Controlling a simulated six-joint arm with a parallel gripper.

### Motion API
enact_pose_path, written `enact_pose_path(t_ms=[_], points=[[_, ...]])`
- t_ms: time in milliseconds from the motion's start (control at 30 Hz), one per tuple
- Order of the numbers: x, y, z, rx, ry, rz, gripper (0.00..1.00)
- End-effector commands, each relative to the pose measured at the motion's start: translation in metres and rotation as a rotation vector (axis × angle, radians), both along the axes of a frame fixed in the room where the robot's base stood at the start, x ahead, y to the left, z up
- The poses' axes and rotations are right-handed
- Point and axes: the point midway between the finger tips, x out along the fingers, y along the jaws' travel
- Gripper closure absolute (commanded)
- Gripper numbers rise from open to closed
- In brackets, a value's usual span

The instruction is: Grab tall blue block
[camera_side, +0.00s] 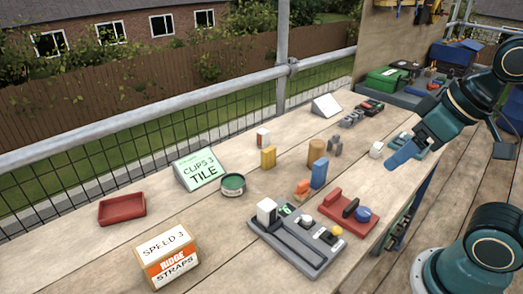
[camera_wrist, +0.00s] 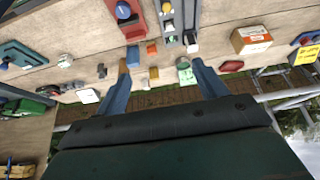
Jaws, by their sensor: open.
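A red tool with a blue knob (camera_side: 347,212) and a grey tray (camera_side: 297,243) lie near the block. A metal railing (camera_side: 180,115) runs behind.

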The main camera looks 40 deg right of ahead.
Motion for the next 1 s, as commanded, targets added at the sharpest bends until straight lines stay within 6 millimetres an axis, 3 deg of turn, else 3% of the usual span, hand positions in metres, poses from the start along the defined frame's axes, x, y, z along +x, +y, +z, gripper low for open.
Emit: enact_pose_path(t_ms=[267,433,667,1000], points=[[0.002,-0.001,0.0,-0.001,0.001,0.0,0.29],[0.015,-0.003,-0.003,-0.008,0.003,0.004,0.29],[0.051,-0.014,-0.014,-0.022,0.003,0.018,0.29],[0.113,-0.046,-0.047,-0.027,-0.009,0.036,0.29]])
